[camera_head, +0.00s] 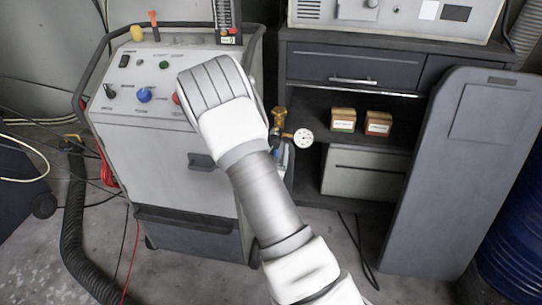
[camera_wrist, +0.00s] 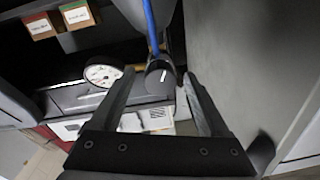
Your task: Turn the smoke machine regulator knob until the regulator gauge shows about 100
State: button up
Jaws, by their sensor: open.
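The smoke machine (camera_head: 150,115) is a light grey cabinet at the left of the head view, partly covered by my arm. On its right side are brass fittings (camera_head: 279,118) and a white round gauge (camera_head: 303,138). The gauge also shows in the wrist view (camera_wrist: 103,73), seen at a slant; its reading is too small to tell. A dark round knob with a white mark (camera_wrist: 158,86) is in the wrist view, below a blue hose. My gripper (camera_wrist: 158,76) is open, with one finger on each side of the knob. I cannot tell whether either finger touches it. In the head view the fingers are hidden.
A dark workbench (camera_head: 350,65) stands behind, with two small labelled boxes (camera_head: 343,120) on its shelf. A tall grey panel (camera_head: 455,170) leans at the right, near a blue drum (camera_head: 515,245). A black hose (camera_head: 75,225) and cables lie on the floor at left.

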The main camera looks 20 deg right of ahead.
jog(key=p+v, duration=0.5)
jog(key=v, duration=1.2)
jog(key=shift+s+a, duration=0.1)
